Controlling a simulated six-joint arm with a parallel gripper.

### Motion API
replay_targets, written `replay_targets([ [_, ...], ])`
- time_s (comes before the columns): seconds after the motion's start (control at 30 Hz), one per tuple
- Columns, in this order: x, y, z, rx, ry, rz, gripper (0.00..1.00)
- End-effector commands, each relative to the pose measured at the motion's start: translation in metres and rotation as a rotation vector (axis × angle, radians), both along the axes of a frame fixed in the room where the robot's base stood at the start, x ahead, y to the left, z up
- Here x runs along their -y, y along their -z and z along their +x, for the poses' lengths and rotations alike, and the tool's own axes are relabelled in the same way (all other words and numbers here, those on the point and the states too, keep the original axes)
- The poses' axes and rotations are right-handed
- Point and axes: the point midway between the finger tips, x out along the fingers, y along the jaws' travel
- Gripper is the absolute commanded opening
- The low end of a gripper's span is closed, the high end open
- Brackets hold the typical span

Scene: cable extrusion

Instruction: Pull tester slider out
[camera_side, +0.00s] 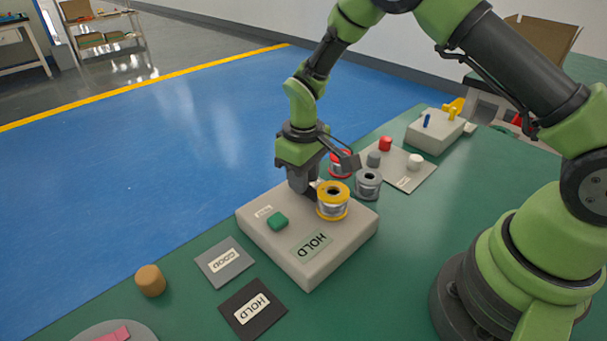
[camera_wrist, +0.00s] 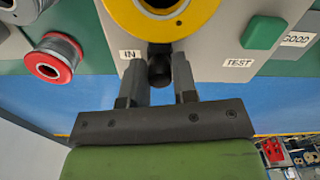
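The tester is a pale grey box (camera_side: 338,246) on the green table, with a green button (camera_side: 278,221) and a HOLD label (camera_side: 310,246). A yellow-flanged spool (camera_side: 333,200) sits on it; its yellow rim (camera_wrist: 118,14) fills the top of the wrist view. The slider's dark round knob (camera_wrist: 160,73) shows just below the spool, beside the IN label (camera_wrist: 131,54). My gripper (camera_wrist: 161,78) has one finger on each side of the knob, with no clear gap, so it looks shut on it. In the side view my gripper (camera_side: 309,190) is low at the box's far edge, its fingertips partly hidden.
A red spool (camera_wrist: 52,62) and a grey spool (camera_side: 368,184) stand close behind the tester. GOOD (camera_side: 225,262) and HOLD (camera_side: 253,309) mats and a tan cylinder (camera_side: 150,281) lie in front. Another pale box (camera_side: 435,130) stands farther back.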

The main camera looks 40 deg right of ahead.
Motion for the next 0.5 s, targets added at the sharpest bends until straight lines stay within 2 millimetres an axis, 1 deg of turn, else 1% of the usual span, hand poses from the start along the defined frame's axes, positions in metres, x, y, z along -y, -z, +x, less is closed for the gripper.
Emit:
replay_targets([
  [0.03, 0.000, 0.000, 0.000, 0.000, 0.000, 0.000, 0.15],
  [0.1, 0.000, 0.000, 0.000, 0.000, 0.000, 0.000, 0.00],
  [0.27, 0.000, 0.000, 0.001, 0.000, 0.000, 0.000, 0.00],
  [0.5, 0.000, 0.000, 0.022, 0.000, 0.001, 0.000, 0.00],
])
